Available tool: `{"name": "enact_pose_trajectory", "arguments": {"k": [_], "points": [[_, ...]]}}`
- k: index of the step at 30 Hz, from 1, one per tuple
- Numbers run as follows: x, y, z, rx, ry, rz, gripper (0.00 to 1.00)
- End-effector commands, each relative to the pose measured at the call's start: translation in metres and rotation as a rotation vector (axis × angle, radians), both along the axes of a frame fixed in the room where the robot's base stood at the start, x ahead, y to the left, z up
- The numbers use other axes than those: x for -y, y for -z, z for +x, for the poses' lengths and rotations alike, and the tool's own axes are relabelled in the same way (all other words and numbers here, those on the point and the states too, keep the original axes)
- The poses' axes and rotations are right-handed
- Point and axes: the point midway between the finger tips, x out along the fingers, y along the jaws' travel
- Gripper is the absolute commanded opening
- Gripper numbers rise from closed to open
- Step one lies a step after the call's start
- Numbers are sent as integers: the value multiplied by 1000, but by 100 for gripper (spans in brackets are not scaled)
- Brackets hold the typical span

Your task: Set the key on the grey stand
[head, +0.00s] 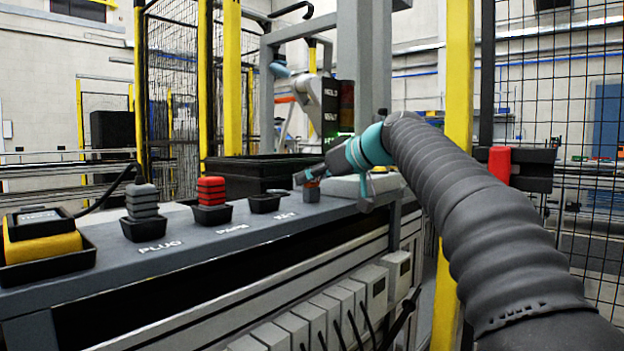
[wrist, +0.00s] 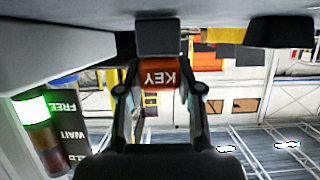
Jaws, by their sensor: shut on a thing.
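In the head view the key (head: 311,194) is small, low at the console's far right end. My gripper (head: 308,179) is shut on it; in the wrist view the gripper's fingers (wrist: 160,95) flank the orange body. A low pale grey block, seemingly the grey stand (head: 347,187), lies just right of the key, partly behind my arm. I cannot tell whether the key's underside touches the console.
A black bin (head: 262,173) stands behind. A signal sign (head: 330,106) shows green beside a grey post.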

Motion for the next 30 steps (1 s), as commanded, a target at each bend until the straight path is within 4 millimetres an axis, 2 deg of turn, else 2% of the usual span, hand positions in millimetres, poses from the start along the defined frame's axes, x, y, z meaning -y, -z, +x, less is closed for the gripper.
{"name": "enact_pose_trajectory", "arguments": {"k": [6, 7, 9, 10, 22, 30], "points": [[0, 5, 0, 0, 0, 0, 4], [0, 4, 0, 0, 0, 0, 41], [0, 3, 0, 0, 0, 0, 58], [0, 3, 0, 0, 0, 0, 61], [1, -3, 0, 0, 0, 0, 61], [36, -18, -27, 2, 3, 1, 61]]}}
